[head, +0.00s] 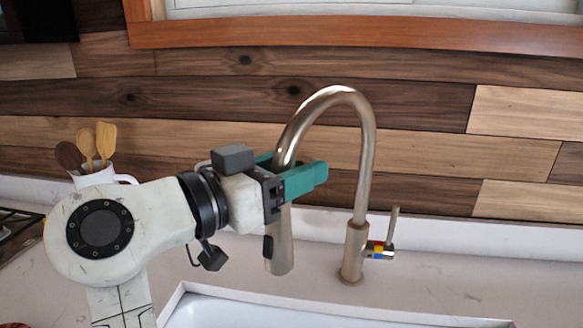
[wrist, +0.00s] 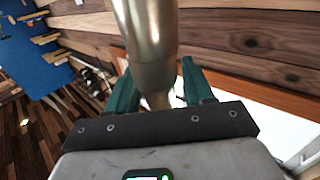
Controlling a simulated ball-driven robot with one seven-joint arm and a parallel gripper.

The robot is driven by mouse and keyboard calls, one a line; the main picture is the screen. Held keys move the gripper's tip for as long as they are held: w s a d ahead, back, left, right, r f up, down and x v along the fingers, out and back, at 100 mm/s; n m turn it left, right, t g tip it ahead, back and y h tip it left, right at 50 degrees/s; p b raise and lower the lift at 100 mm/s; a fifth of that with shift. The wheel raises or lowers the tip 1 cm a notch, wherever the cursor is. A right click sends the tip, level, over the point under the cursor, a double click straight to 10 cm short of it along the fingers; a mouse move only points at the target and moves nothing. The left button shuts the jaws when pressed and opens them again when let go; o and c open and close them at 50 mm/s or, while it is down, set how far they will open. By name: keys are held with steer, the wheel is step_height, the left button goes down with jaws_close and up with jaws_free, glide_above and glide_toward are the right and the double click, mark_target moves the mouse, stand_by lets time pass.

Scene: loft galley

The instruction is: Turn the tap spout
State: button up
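The tap (head: 363,165) is a brushed-metal gooseneck with its base upright behind the sink. Its spout (head: 279,245) arches to the left and hangs down. My gripper (head: 298,178) has teal fingers and reaches in from the left at the hanging part of the spout. One finger passes in front of the spout and the other shows behind it. In the wrist view the spout (wrist: 150,45) runs between the fingers of my gripper (wrist: 155,88), which stand apart with a gap visible on the right side. The near finger hides part of the spout in the head view.
A small lever handle (head: 391,235) with coloured marks is on the tap's right side. The white sink (head: 330,312) lies in front, in a pale counter (head: 450,285). A white utensil pot (head: 95,177) stands at the left. The wood-plank wall (head: 420,110) is close behind.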

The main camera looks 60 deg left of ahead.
steer(key=s+d+b, duration=0.1)
steer(key=s+d, duration=0.1)
steer(key=s, duration=0.8)
steer(key=shift+s+b, duration=0.3)
steer(key=shift+b, duration=0.1)
steer(key=shift+a+r, duration=0.1)
